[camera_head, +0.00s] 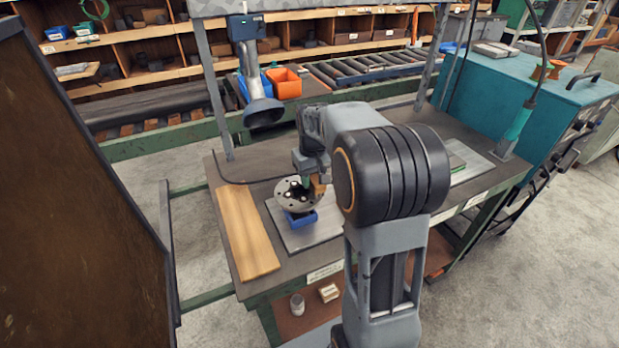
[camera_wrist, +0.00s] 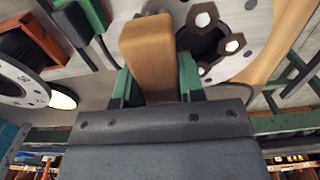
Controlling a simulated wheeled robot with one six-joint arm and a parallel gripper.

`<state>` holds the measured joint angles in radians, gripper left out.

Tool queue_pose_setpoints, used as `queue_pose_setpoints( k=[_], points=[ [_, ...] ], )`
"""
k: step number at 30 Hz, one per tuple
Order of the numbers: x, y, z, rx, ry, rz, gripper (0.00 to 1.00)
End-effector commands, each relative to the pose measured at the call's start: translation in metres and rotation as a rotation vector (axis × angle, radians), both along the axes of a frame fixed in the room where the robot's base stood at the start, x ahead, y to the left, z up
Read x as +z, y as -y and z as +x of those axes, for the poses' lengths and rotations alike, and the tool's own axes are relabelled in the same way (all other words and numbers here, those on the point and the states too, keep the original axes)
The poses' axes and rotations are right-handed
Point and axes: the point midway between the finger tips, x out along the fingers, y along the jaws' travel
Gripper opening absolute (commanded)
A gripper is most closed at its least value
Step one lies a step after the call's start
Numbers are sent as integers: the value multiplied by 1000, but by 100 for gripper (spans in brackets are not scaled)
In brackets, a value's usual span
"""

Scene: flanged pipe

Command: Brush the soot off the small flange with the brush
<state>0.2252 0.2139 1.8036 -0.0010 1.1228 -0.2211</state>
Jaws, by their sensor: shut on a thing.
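A round grey flange (camera_head: 290,200) with bolt holes sits over a blue block (camera_head: 301,218) on the workbench. In the wrist view the flange (camera_wrist: 250,25) is at the upper right, with hex bolt heads around a dark centre. I cannot make out soot on it for certain. My gripper (camera_wrist: 155,82) has green fingers shut on the wooden handle of the brush (camera_wrist: 148,50). In the head view my gripper (camera_head: 306,181) is right at the flange, with the brush (camera_head: 318,187) by its right edge. The bristles are hidden, so contact cannot be told.
A wooden board (camera_head: 245,232) lies left of the grey plate (camera_head: 318,234) on the bench. An extraction hood (camera_head: 263,112) hangs behind. A teal cabinet (camera_head: 530,100) stands to the right. A dark panel (camera_head: 75,190) fills the left side. A second holed disc (camera_wrist: 20,85) shows at wrist-view left.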

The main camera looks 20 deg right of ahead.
Motion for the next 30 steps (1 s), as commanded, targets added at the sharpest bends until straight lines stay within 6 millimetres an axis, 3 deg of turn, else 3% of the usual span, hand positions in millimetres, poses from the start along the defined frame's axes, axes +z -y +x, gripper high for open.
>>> queue_pose_setpoints(
  k=[30],
  points=[
    [-1, -56, 0, 1, -2, 1, 17]
  ],
)
